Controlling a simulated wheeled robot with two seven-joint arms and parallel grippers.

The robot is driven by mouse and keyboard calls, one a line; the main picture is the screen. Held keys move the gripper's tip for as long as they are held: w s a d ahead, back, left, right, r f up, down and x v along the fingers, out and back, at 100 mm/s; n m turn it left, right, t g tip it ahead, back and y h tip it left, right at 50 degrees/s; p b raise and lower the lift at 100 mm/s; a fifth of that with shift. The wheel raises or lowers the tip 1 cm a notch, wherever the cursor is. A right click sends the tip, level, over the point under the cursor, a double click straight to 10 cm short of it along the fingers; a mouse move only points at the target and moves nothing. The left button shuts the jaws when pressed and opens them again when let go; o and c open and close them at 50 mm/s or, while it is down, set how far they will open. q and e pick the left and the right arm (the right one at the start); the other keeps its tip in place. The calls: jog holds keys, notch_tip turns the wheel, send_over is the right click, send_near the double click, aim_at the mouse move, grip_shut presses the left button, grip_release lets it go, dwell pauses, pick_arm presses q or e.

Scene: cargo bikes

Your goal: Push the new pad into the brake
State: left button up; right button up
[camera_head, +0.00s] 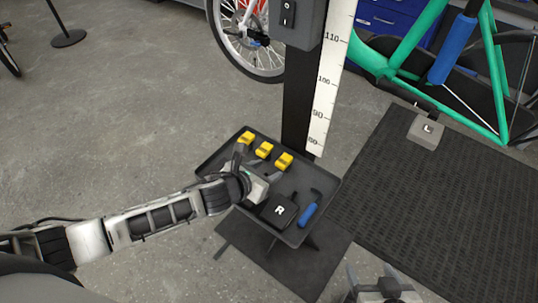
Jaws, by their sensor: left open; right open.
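Three small yellow blocks, at left (246,137), middle (264,150) and right (284,161), sit in a row along the far side of a dark tray (325,183). They may be brake pads; I cannot tell which one is new. My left gripper (257,165) is open over the left part of the tray, close to the yellow blocks. I cannot tell whether it touches one. My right gripper (371,277) is open and empty at the bottom edge, apart from the tray. I cannot make out the brake clearly.
A black block marked R (279,210) and a blue-handled tool (308,214) lie in the tray. A post with a ruler (330,80) rises behind the tray.

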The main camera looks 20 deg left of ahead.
aim_at(279, 165)
pick_arm(q)
jog(key=shift+w+d+f+b, duration=0.2)
jog(key=shift+w+f+b, duration=0.25)
jog(key=shift+f+b, duration=0.15)
jog(key=b+x, duration=0.5)
jog(key=x, duration=0.1)
jog(key=shift+w+d, duration=0.15)
jog(key=shift+w, duration=0.1)
jog(key=shift+w+d+f+b, duration=0.15)
jog(key=shift+w+f+b, duration=0.2)
jog(key=shift+w, duration=0.1)
jog(key=shift+w+d, duration=0.1)
jog(key=shift+w, duration=0.05)
pick_arm(e)
jog(key=f, duration=0.1)
jog(key=a+f, duration=0.1)
jog(key=f, duration=0.1)
jog(key=shift+a+t+y, duration=0.15)
jog(key=shift+t+y, duration=0.15)
jog(key=shift+r, duration=0.1)
pick_arm(q)
jog(key=c, duration=0.6)
